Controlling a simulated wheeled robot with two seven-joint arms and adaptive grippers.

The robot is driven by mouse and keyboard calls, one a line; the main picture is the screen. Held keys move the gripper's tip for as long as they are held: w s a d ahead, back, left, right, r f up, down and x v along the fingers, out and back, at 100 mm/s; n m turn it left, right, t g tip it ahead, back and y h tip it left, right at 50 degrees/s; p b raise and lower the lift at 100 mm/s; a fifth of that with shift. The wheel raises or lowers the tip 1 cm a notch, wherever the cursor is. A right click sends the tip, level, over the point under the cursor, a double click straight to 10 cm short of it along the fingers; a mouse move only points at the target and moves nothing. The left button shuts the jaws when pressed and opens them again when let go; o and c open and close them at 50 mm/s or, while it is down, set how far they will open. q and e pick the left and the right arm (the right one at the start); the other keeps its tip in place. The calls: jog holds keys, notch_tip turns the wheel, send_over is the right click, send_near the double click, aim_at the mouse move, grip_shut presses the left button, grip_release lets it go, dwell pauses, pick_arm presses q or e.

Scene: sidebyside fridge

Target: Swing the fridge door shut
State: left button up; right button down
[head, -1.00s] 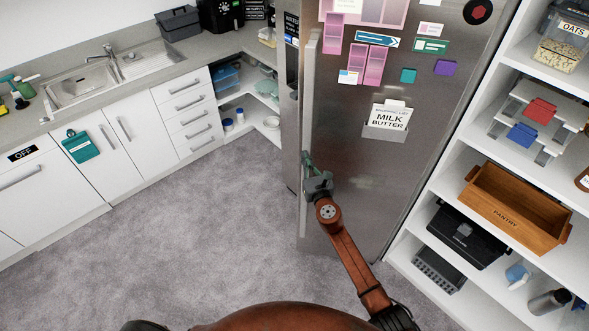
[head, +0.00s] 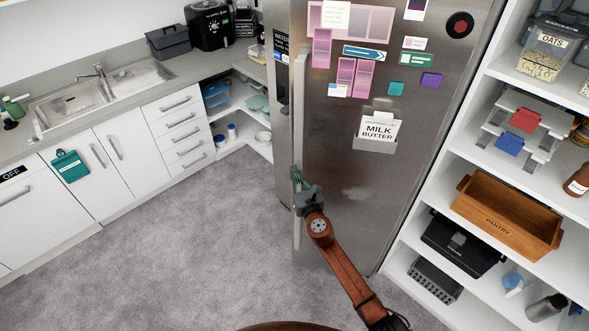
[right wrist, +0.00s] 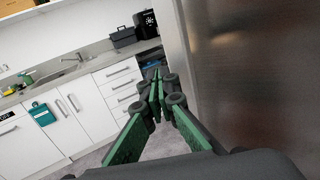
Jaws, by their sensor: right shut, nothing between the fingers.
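The fridge door (head: 345,170) is a tall stainless panel with magnets and notes on it. It has a long vertical handle (head: 299,110) along its left edge. In the head view the door stands beside the narrow dispenser side of the fridge (head: 282,110); how far it is open is hard to tell. My right gripper (head: 297,176) is at the door's left edge, low by the handle; I cannot tell whether it touches. In the right wrist view its green fingers (right wrist: 158,82) are together and empty, with the door surface (right wrist: 250,70) close on the right. My left gripper is out of view.
White shelves with a wooden pantry box (head: 506,212) and black bins stand right of the door. White cabinets (head: 85,185) and a counter with a sink run along the left. The grey carpet (head: 190,250) between is clear.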

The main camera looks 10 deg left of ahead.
jog(key=s+d+p, duration=0.1)
jog(key=s+p, duration=0.3)
jog(key=s, duration=0.8)
